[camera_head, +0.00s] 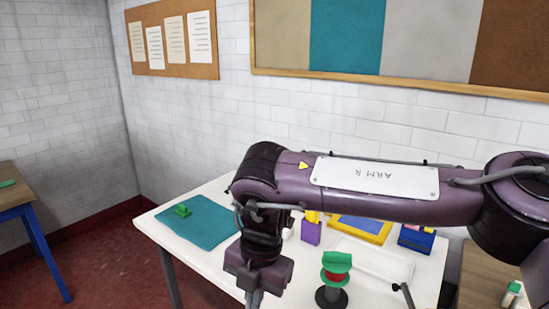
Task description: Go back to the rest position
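My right arm (370,183) reaches in from the right across the middle of the view, high over the white table (215,268). Its wrist bends down, and my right gripper (256,298) points downward over the table's front part. The fingertips are not clearly seen at the bottom edge, so whether it is open or shut cannot be told. My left arm and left gripper are not in view.
On the table lie a teal mat (200,232) with a green piece (182,210), a purple holder (311,233), a yellow-framed tray (362,229), a blue box (416,240) and a green-topped stand (335,275). A blue-legged table (20,211) stands far left.

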